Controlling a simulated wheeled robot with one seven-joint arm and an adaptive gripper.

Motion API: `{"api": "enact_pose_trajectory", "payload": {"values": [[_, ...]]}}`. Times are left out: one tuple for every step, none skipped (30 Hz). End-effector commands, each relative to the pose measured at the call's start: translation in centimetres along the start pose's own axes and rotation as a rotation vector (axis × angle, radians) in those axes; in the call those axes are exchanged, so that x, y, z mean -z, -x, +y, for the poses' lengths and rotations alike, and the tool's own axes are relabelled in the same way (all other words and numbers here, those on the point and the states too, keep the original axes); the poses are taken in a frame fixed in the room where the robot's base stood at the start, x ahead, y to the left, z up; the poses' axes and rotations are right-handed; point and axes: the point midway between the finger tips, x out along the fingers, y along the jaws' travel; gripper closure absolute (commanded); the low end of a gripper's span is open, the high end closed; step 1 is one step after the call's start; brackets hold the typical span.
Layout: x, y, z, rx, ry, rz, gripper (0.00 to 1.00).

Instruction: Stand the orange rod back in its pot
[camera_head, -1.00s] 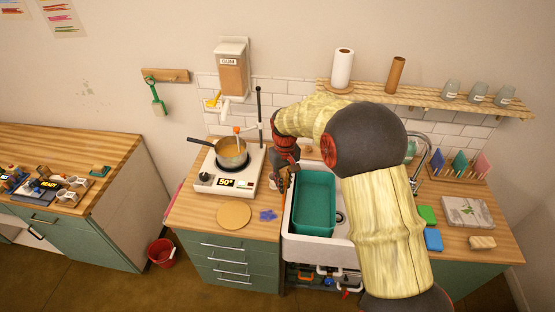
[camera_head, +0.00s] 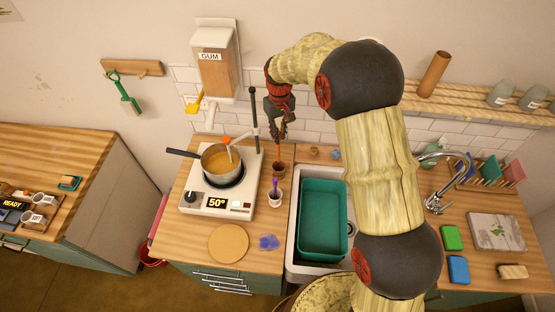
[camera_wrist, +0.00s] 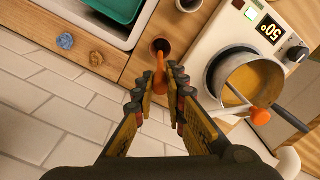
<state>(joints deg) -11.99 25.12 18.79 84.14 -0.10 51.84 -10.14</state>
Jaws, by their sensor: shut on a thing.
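My gripper (camera_head: 278,132) is shut on the orange rod (camera_head: 280,153) and holds it about upright, pointing down. In the wrist view the rod (camera_wrist: 160,72) runs from between the fingertips (camera_wrist: 158,97) toward a small brown pot (camera_wrist: 153,48) with a dark mouth. In the head view this pot (camera_head: 278,170) stands right below the rod, behind a white pot (camera_head: 275,201) with a purple rod in it. The rod's lower end overlaps the pot's mouth in both views. I cannot tell how far inside it is.
A hotplate (camera_head: 238,202) with a saucepan (camera_head: 218,163) and a vertical post (camera_head: 255,120) stands to the left. The sink with a green basin (camera_head: 322,215) is on the right. Small items (camera_head: 314,152) sit behind the sink. A round board (camera_head: 228,243) lies in front.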

Motion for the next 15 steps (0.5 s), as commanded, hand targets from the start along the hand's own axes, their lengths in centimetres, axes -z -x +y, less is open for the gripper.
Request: {"api": "enact_pose_trajectory", "payload": {"values": [[-0.1, -0.5, 0.0, 0.001, 0.0, -0.004, 0.98], [-0.1, -0.9, 0.0, 0.001, 0.0, -0.005, 0.98], [-0.2, -1.5, -0.1, 0.001, 0.0, -0.006, 0.98], [-0.2, -2.1, -0.1, 0.001, 0.0, -0.005, 0.98], [-0.2, -2.6, -0.1, 0.001, 0.0, -0.006, 0.98], [-0.2, -3.4, 0.0, 0.001, 0.0, -0.006, 0.98], [-0.1, -3.9, 0.0, 0.001, 0.0, -0.005, 0.98], [-0.1, -4.3, 0.0, 0.001, 0.0, -0.004, 0.98], [-0.1, -4.9, 0.0, 0.001, 0.0, -0.003, 0.98], [-0.1, -5.3, 0.0, 0.0, 0.0, -0.003, 0.98], [-0.1, -5.6, 0.0, 0.001, 0.0, -0.003, 0.98], [-0.1, -5.8, 0.0, 0.0, 0.0, -0.002, 0.98], [0.0, -6.0, 0.0, 0.0, 0.0, -0.001, 0.98], [0.0, -6.2, 0.0, 0.0, 0.0, -0.001, 0.98], [0.0, -6.4, 0.0, 0.0, 0.0, -0.001, 0.98]]}}
